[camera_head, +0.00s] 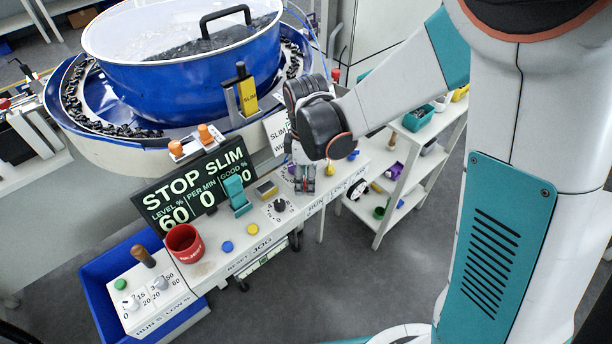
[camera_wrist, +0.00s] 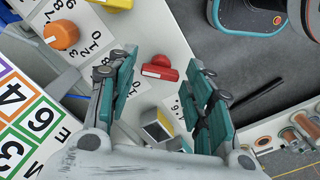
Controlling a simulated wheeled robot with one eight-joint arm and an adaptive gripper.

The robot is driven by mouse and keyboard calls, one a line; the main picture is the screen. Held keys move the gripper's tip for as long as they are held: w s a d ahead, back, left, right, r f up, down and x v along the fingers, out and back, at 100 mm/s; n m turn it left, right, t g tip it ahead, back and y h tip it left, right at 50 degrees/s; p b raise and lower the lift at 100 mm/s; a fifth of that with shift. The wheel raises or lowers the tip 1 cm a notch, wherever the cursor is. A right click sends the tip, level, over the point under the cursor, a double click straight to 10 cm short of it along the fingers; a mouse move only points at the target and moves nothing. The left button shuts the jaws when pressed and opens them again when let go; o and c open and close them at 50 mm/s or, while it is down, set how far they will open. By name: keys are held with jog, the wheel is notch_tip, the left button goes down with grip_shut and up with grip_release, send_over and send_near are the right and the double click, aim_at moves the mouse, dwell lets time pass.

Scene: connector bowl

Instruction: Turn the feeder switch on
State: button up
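No switch can be read as the feeder switch by name. A black knob (camera_head: 279,205) on a white marked plate sits on the control bench. A red switch-like part (camera_wrist: 161,68) on a pale plate shows between my fingers in the wrist view. A small silver and yellow box (camera_wrist: 157,126) lies below it there, and it also shows in the head view (camera_head: 266,188). My gripper (camera_head: 304,184) points down over the bench's right part. In the wrist view my gripper (camera_wrist: 160,75) has its fingers wide apart, with nothing held. My gripper hides part of the bench in the head view.
The display (camera_head: 195,185) reads STOP SLIM, level 60, per minute 0. A blue bowl feeder (camera_head: 185,85) stands behind it. A red cup (camera_head: 185,243), a blue button (camera_head: 227,246) and a yellow button (camera_head: 252,230) are on the bench. Shelves (camera_head: 400,190) stand right; grey floor is clear in front.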

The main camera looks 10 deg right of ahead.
jog(key=c, duration=0.6)
jog(key=shift+m, duration=0.4)
jog(key=m, duration=0.7)
jog(key=shift+m, duration=0.3)
jog(key=m, duration=0.9)
jog(key=shift+m, duration=0.4)
